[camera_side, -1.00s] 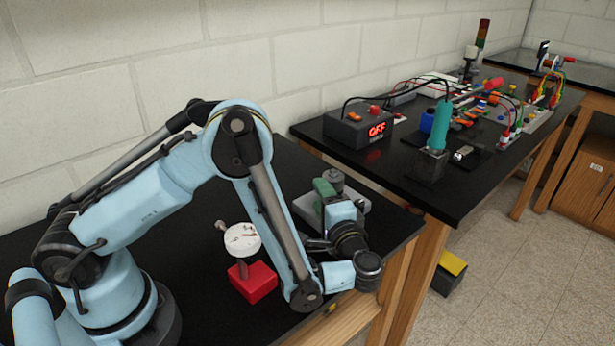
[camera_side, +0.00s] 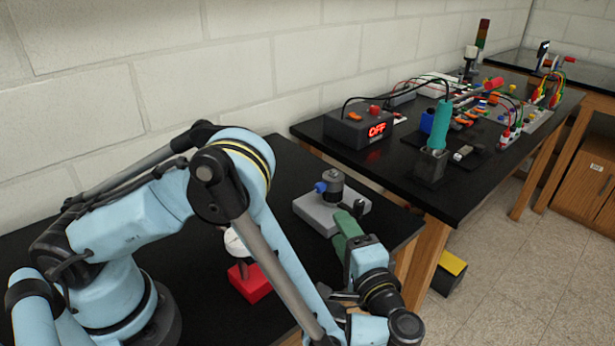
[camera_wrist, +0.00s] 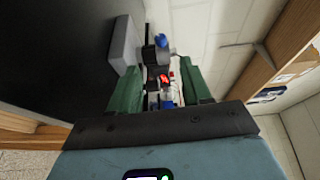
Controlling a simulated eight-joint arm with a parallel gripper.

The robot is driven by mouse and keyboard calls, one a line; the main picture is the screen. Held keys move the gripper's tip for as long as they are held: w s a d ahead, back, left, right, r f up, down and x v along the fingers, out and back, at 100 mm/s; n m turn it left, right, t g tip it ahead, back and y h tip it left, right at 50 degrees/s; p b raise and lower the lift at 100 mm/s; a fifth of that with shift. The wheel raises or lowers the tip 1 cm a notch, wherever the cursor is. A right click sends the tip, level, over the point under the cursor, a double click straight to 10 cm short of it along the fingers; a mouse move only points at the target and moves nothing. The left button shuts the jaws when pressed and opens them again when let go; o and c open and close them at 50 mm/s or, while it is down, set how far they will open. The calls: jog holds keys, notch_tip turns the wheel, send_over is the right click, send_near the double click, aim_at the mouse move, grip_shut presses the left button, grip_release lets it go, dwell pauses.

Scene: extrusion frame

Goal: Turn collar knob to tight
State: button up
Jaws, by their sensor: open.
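The collar knob (camera_side: 320,187) is small and blue, on the left side of a dark upright post (camera_side: 333,184) that stands on a grey base (camera_side: 318,214). The knob also shows in the wrist view (camera_wrist: 161,40), beyond the fingers, with part of the grey base (camera_wrist: 124,43). I cannot tell how far the knob is turned. My gripper (camera_side: 348,220) has green fingers and stands in front of the base, apart from the knob. In the wrist view my gripper (camera_wrist: 160,68) is open, with no object held between its fingers.
A red block (camera_side: 250,284) with a white-faced dial (camera_side: 235,243) stands left of the grey base, partly behind my arm. A second bench behind holds a box reading OFF (camera_side: 360,126), a teal-handled tool (camera_side: 440,125) and wired parts. The bench's front edge is close to my gripper.

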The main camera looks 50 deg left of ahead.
aim_at(317, 188)
jog(key=w+a+r+g+h, duration=0.1)
jog(key=a+h, duration=0.1)
jog(key=a, duration=0.1)
jog(key=w+a+r+g+h, duration=0.1)
jog(key=w+a+h, duration=0.1)
jog(key=a+h, duration=0.1)
jog(key=w+a+r+g+h, duration=0.1)
jog(key=w+a+r+h, duration=0.1)
jog(key=a, duration=0.2)
jog(key=shift+w+a+g+h, duration=0.1)
jog(key=shift+a+g+h, duration=0.1)
jog(key=shift+g+h, duration=0.2)
jog(key=s+a+r+n+t+h, duration=0.2)
jog(key=s+a+r+n+h, duration=0.25)
jog(key=r+h, duration=0.45)
jog(key=x, duration=0.8)
jog(key=d+x, duration=0.1)
jog(key=x, duration=0.2)
jog(key=shift+s+f, duration=0.25)
jog(key=shift+f, duration=0.3)
grip_shut()
